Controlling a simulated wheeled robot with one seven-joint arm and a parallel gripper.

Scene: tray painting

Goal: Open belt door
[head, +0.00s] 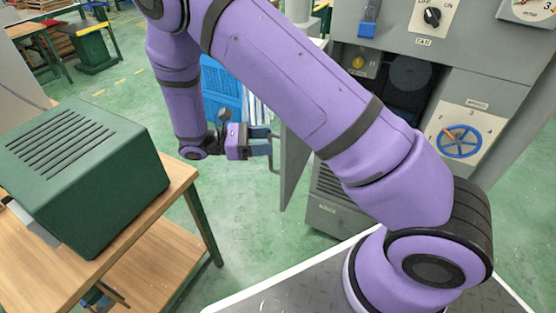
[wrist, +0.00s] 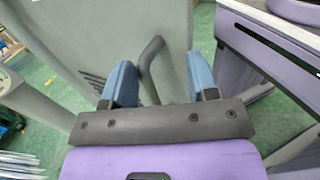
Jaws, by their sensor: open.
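The belt door is a grey panel (head: 294,160) on the front of the grey machine. It stands swung out from the machine, seen nearly edge-on in the head view, with a dark compartment (head: 400,85) showing behind my arm. A bent grey handle (head: 276,158) sticks out from the door's left face. My gripper (head: 268,142) is at the handle, with its fingers open. In the wrist view, the handle (wrist: 150,62) stands between the two blue-grey fingers (wrist: 160,82), with the door face (wrist: 95,40) behind it. I cannot tell whether a finger touches the handle.
The machine (head: 455,85) carries a blue handwheel (head: 459,141) and a fan switch (head: 432,16). A green vented box (head: 85,165) sits on a wooden table (head: 160,215) at the left. A blue crate (head: 222,90) stands behind my arm. Green floor is free between table and machine.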

